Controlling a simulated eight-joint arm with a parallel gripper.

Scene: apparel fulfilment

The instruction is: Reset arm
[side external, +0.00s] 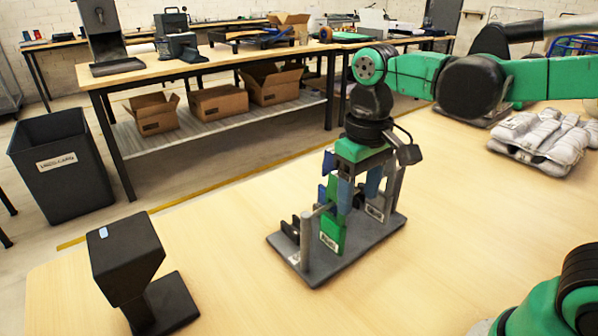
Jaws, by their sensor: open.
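My gripper (350,190) hangs at the end of my green and black arm, pointing down over a dark grey stand (381,233) on the wooden table. Its blue fingers are apart. A green piece with a white label (331,226) stands upright on the stand, just below and beside the fingers. I cannot tell whether the fingers touch it. The stand has grey upright posts, partly hidden behind my gripper.
A black box-shaped device (127,256) stands on the table's left. Folded grey garments (545,138) lie at the back right. A black bin (64,170) and a workbench (160,68) with cardboard boxes (219,103) below stand behind. The front middle of the table is clear.

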